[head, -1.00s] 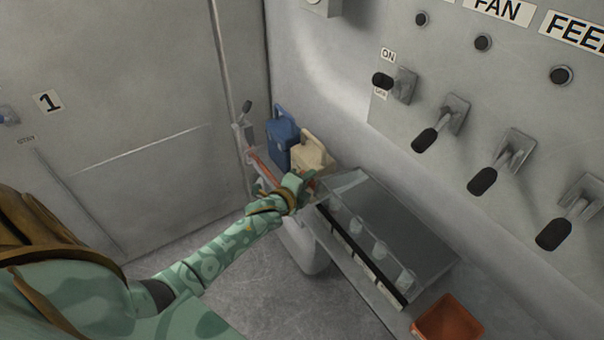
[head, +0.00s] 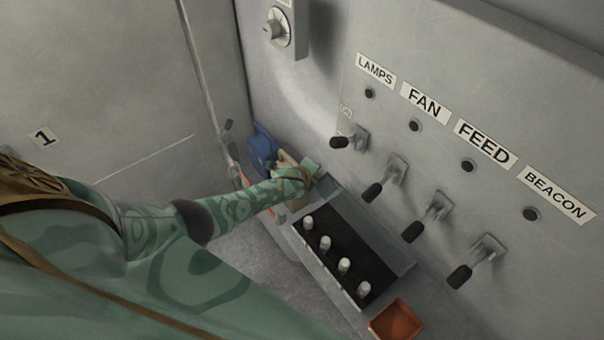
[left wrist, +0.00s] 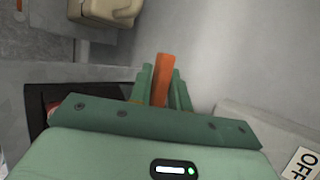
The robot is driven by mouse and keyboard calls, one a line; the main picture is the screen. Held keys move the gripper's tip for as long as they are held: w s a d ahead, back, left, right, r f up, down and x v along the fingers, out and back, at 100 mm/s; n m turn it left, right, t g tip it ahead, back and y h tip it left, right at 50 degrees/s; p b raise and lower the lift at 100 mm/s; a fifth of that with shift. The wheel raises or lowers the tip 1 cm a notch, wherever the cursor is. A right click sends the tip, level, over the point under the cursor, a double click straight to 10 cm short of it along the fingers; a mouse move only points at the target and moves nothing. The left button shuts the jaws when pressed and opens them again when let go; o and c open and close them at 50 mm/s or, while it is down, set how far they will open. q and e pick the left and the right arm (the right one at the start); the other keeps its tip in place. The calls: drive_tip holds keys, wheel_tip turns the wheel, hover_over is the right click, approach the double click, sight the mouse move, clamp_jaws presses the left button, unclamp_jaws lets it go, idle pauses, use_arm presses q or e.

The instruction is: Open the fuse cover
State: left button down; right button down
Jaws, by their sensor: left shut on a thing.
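The fuse box (head: 320,262) sits low against the wall in the head view. Its black inside shows, with several pale fuses (head: 344,265) in a row. A grey panel (head: 385,236), apparently the cover, stands along the box's wall side; its exact angle is hard to tell. My left gripper (head: 309,172) is at the far end of the box, its fingertips mostly hidden there. In the left wrist view its fingers (left wrist: 161,88) are shut on an orange tab (left wrist: 163,72), apparently the cover's handle. My right gripper is not in view.
A blue can (head: 263,146) and a beige can (head: 287,160) stand behind the gripper. Levers (head: 373,191) stick out from the wall panel above the box. An orange bin (head: 397,321) is at the box's near end. A door (head: 110,90) is at left.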

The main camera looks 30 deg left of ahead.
use_arm(q)
drive_tip(key=shift+w+d+r+b, duration=0.1)
drive_tip(key=shift+w+d+b, duration=0.3)
drive_tip(key=shift+w, duration=0.5)
drive_tip(key=shift+w+d+r+b, duration=0.1)
drive_tip(key=shift+w+d+b, duration=0.25)
drive_tip(key=shift+w, duration=0.5)
drive_tip(key=shift+w+d+b, duration=0.35)
drive_tip(key=shift+w+d, duration=0.05)
drive_tip(key=shift+w, duration=0.5)
drive_tip(key=c, duration=1.4)
unclamp_jaws()
